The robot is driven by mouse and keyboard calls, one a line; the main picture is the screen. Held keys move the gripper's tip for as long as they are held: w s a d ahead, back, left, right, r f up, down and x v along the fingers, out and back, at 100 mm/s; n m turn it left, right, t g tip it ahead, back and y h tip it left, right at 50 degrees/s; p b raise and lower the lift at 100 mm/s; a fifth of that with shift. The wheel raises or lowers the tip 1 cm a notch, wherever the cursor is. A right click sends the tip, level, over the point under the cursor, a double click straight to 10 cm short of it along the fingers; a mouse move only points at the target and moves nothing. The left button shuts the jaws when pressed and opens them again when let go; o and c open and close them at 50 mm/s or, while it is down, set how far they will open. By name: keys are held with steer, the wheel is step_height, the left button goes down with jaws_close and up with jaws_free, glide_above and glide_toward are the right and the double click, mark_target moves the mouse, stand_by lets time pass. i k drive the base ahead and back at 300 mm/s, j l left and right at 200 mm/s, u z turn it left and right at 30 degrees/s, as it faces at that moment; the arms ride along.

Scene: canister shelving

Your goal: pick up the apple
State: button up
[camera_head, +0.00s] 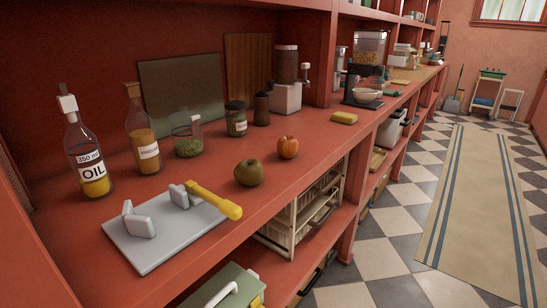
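Two round fruits sit close together, apart from each other, near the front edge of the red wooden counter (300,181). The one on the right is an orange-red apple (288,148). The one on the left is brownish green (249,173) and also looks like an apple. Nothing covers either fruit. My gripper is not in view.
Left of the fruits lies a light grey board (165,245) with grey upright pieces and a yellow handle (215,201). Behind stand an oil bottle (90,160), a vinegar-like bottle (143,140), jars and a grinder (287,85). A yellow sponge (344,118) lies right.

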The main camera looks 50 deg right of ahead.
mark_target(287, 145)
steer(key=k+l, duration=0.45)
steer(key=l, duration=0.25)
steer(key=k+l, duration=0.25)
steer(key=l, duration=0.1)
